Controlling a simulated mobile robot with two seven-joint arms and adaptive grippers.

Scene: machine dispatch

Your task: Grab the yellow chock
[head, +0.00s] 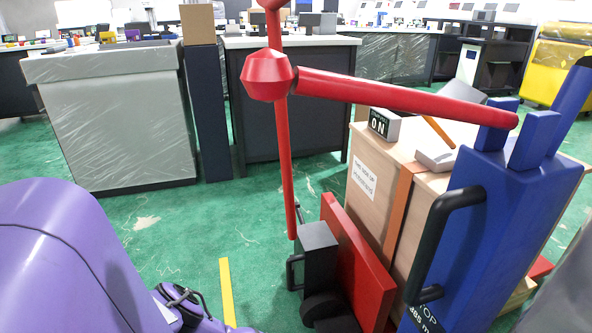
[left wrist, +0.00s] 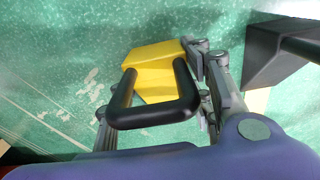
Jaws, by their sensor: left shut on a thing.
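The yellow chock (left wrist: 156,66), a wedge-like block with a black bar handle (left wrist: 154,118), is in the middle of the left wrist view, above the green floor. My left gripper (left wrist: 160,88) is shut on the chock, with grey fingers on both sides of it. The handle faces the wrist camera and covers part of the block. In the head view only part of the left gripper (head: 178,298) shows at the bottom, beyond my purple arm. I cannot make out the chock there. My right gripper is not in view.
A wooden crate (head: 372,190) stands at the right, with a red panel (head: 352,265) and a dark box with a handle (head: 318,250) beside it. A blue post (head: 500,200) and a red bar (head: 390,93) are close. The green floor (head: 160,240) ahead is open.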

